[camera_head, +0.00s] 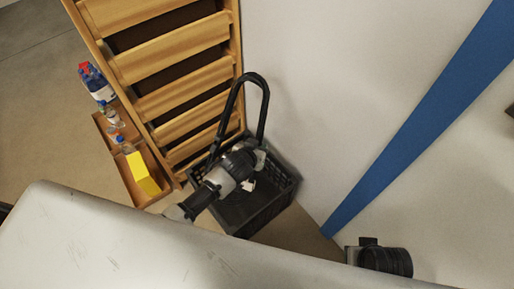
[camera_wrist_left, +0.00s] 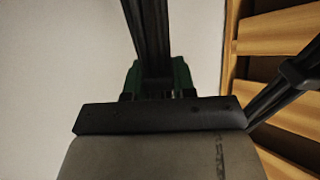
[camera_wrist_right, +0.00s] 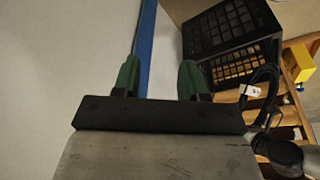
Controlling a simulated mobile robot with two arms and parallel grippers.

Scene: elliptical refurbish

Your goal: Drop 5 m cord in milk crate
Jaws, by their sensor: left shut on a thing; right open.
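The 5 m cord (camera_head: 263,90) is a black loop held up by my left gripper (camera_head: 259,156), which is shut on it. In the left wrist view the cord (camera_wrist_left: 152,40) runs between the green fingers (camera_wrist_left: 157,78). The black milk crate (camera_head: 262,217) stands on the floor below, partly hidden by my left arm. In the head view the gripper overlaps the crate's upper part; its height above it is hard to judge. The right wrist view shows the crate (camera_wrist_right: 230,35) and the cord (camera_wrist_right: 268,78) beside it. My right gripper (camera_wrist_right: 160,80) is open and empty.
A slatted wooden unit (camera_head: 185,70) stands behind the crate. A wooden tray (camera_head: 133,190) with bottles and a yellow box (camera_head: 142,174) is at its left. A white wall with a blue stripe (camera_head: 420,115) is on the right.

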